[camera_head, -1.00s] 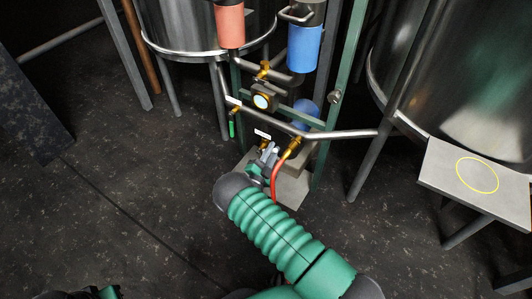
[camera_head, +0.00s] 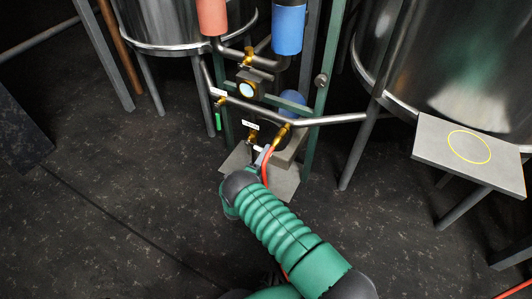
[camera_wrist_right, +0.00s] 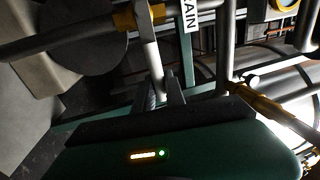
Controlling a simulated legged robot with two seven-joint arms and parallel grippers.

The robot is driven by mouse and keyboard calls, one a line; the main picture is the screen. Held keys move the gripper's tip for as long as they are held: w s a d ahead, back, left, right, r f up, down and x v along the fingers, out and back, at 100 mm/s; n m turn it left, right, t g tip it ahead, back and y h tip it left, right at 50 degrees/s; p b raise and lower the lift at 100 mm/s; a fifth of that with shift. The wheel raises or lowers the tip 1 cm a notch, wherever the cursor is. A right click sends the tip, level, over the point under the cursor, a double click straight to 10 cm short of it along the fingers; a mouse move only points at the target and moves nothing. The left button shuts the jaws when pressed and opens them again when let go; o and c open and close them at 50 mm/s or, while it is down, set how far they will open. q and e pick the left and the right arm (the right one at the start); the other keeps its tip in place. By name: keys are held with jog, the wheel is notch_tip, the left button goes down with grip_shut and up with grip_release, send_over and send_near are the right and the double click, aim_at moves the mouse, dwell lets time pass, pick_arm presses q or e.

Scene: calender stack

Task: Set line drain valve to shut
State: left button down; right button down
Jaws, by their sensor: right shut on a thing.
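The brass drain valve (camera_head: 252,138) sits low on the pipe frame, under a small white label (camera_head: 250,124) in the head view. A light grey lever (camera_wrist_right: 150,55) runs down from a brass fitting (camera_wrist_right: 125,18) there. My right gripper (camera_wrist_right: 163,95) is shut on this lever near its lower end. My left gripper is out of view.
A second valve has a green handle (camera_head: 218,121). Steel tanks (camera_head: 440,65) stand on both sides. A side stand (camera_head: 430,150) is at right. The floor at left is clear.

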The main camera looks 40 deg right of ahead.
jog(key=shift+s+d+f, duration=0.15)
dwell(0.3)
jog(key=c, duration=1.4)
grip_release()
jog(key=shift+f, duration=0.1)
jog(key=shift+a+p, duration=0.3)
jog(key=shift+a, duration=0.15)
jog(key=p+v, duration=0.4)
jog(key=v, duration=1.2)
jog(key=shift+f+p, duration=0.15)
jog(key=shift+p, duration=0.25)
